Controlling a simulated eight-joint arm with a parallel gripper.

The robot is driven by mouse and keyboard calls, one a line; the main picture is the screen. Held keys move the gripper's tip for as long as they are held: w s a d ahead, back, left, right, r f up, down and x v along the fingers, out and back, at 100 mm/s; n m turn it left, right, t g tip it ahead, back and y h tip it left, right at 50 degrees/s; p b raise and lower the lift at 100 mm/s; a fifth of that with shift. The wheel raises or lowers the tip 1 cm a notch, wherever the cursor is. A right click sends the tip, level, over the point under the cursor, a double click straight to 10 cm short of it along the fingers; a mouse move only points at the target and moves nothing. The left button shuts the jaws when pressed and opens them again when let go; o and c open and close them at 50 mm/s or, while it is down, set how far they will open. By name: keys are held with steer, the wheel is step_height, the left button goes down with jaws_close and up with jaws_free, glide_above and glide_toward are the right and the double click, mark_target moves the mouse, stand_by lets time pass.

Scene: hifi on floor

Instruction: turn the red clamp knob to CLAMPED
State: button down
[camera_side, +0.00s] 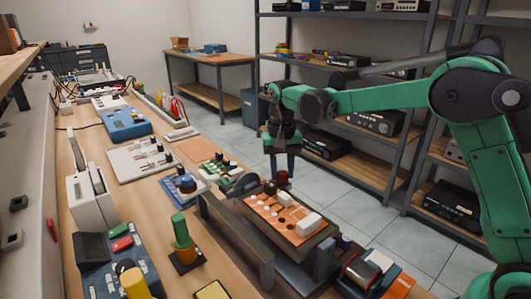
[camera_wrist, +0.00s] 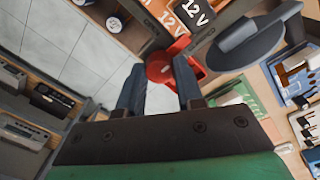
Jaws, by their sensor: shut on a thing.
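The red clamp knob (camera_wrist: 159,70) shows in the wrist view between the two fingers of my gripper (camera_wrist: 158,84). A red part (camera_wrist: 180,46) extends from it toward the upper right. My gripper is shut on the knob, a dark finger on each side. I see no readable CLAMPED mark, so the knob's setting cannot be told. The fingers hide part of the knob.
A white block (camera_side: 308,223) and several round parts stand on the panel. A green cylinder (camera_side: 180,230) stands left of it. The bench (camera_side: 150,207) is crowded; tiled floor (camera_side: 345,205) is open at right.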

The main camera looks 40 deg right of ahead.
mark_target(281, 172)
stand_by(0.3)
steer(key=c, duration=0.6)
jaws_free()
steer(key=shift+o, duration=0.2)
steer(key=shift+w+a+r, duration=0.1)
steer(key=shift+r, duration=2.7)
